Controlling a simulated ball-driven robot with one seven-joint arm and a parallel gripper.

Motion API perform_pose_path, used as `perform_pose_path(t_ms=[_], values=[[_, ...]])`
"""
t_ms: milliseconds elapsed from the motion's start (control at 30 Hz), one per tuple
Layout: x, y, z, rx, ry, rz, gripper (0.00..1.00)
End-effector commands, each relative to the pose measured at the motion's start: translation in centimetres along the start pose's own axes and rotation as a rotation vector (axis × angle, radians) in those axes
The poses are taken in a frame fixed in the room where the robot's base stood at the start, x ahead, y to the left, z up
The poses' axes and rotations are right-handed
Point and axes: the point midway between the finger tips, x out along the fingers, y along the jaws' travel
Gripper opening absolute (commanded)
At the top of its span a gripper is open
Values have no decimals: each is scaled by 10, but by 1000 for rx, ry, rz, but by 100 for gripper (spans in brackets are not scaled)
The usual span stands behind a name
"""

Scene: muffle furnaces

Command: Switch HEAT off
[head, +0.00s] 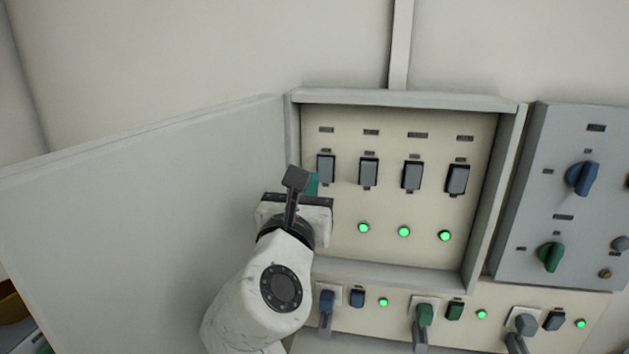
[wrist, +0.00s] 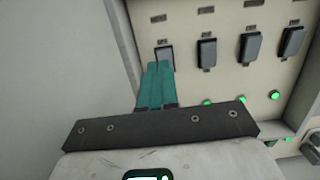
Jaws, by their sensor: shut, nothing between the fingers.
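An open cabinet (head: 481,215) holds a beige panel with a row of several dark rocker switches. Small label plates sit above them, too small to read, so I cannot tell which is HEAT. My gripper (head: 313,183) is shut and empty, at the leftmost switch (head: 326,168). In the wrist view its teal fingertips (wrist: 159,65) are together at the lower part of that switch (wrist: 165,54), touching or very close; I cannot tell which. That switch's face looks lighter there than the others. Three green lamps (head: 404,232) glow below the other switches; the spot below the leftmost switch is hidden by my gripper.
The cabinet door (head: 150,190) stands wide open on the left. A grey box (head: 545,200) with a blue knob (head: 582,178) and a green knob (head: 551,256) is on the right. Below are plugs, small switches and lit green lamps (head: 482,314).

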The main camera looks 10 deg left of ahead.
Motion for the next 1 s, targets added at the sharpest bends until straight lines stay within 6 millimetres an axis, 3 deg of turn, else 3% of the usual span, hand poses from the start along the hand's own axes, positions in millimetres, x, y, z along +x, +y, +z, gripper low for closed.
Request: perform_pose_path(t_ms=[233, 733, 867, 1000], values=[[-29, 0, 8, 0, 0, 0, 0], [-33, -1, 9, 0, 2, -1, 0], [-31, -29, -29, 130, 88, -41, 0], [-36, -85, -98, 407, 243, -150, 0]])
